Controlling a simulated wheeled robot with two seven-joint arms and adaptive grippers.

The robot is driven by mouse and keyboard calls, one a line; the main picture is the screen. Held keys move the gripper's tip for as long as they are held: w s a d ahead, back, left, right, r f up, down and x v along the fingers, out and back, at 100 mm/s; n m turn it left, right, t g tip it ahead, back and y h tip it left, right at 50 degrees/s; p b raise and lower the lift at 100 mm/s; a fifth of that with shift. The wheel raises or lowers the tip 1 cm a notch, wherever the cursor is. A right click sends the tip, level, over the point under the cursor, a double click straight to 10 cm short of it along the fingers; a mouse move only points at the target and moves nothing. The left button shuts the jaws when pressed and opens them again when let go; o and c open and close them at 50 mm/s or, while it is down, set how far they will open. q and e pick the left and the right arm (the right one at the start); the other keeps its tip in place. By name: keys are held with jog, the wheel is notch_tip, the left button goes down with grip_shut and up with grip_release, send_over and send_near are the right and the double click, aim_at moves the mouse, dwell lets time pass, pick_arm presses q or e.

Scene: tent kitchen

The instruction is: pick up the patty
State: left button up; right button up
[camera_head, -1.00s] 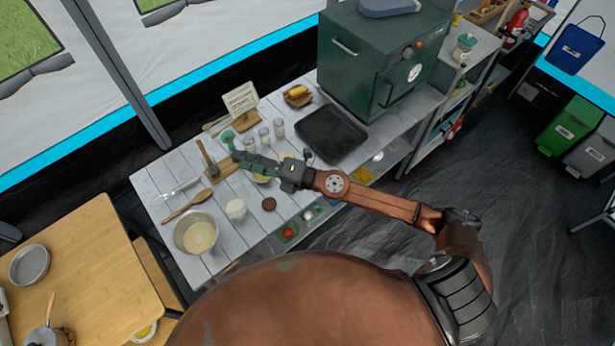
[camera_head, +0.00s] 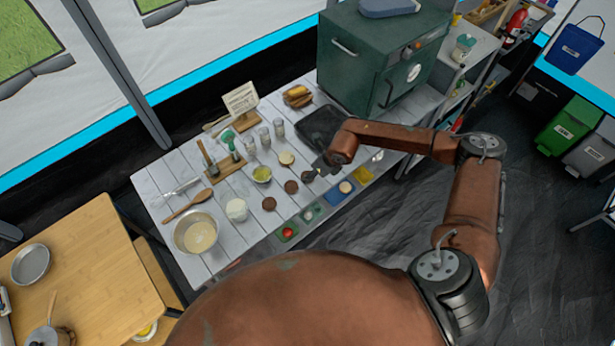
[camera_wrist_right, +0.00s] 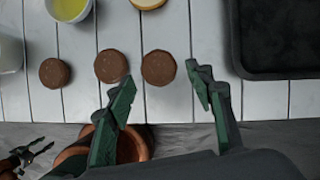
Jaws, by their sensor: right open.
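Three brown round patties lie in a row on the white plank table. In the right wrist view they are the left patty (camera_wrist_right: 55,72), the middle patty (camera_wrist_right: 111,65) and the right patty (camera_wrist_right: 158,67). The head view shows two of them, the left patty (camera_head: 269,203) and the middle patty (camera_head: 291,187); the gripper seems to hide the third. My right gripper (camera_wrist_right: 160,78) is open and empty, its green fingers apart. The right patty appears between the fingertips in the wrist view. In the head view the gripper (camera_head: 312,172) is over the table's front part.
A black tray (camera_wrist_right: 275,35) lies right of the patties. A bun piece (camera_head: 287,158), a yellow-filled bowl (camera_head: 261,174) and a white cup (camera_head: 237,210) stand near. A green oven (camera_head: 370,60) stands at the back right. Small containers (camera_head: 288,232) sit below the front edge.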

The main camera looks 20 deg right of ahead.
jog(key=x, duration=0.3)
jog(key=shift+a+f, duration=0.1)
jog(key=shift+f, duration=0.25)
jog(key=shift+c, duration=0.7)
jog(key=c, duration=0.8)
jog(key=shift+o, duration=0.2)
jog(key=shift+r, duration=0.1)
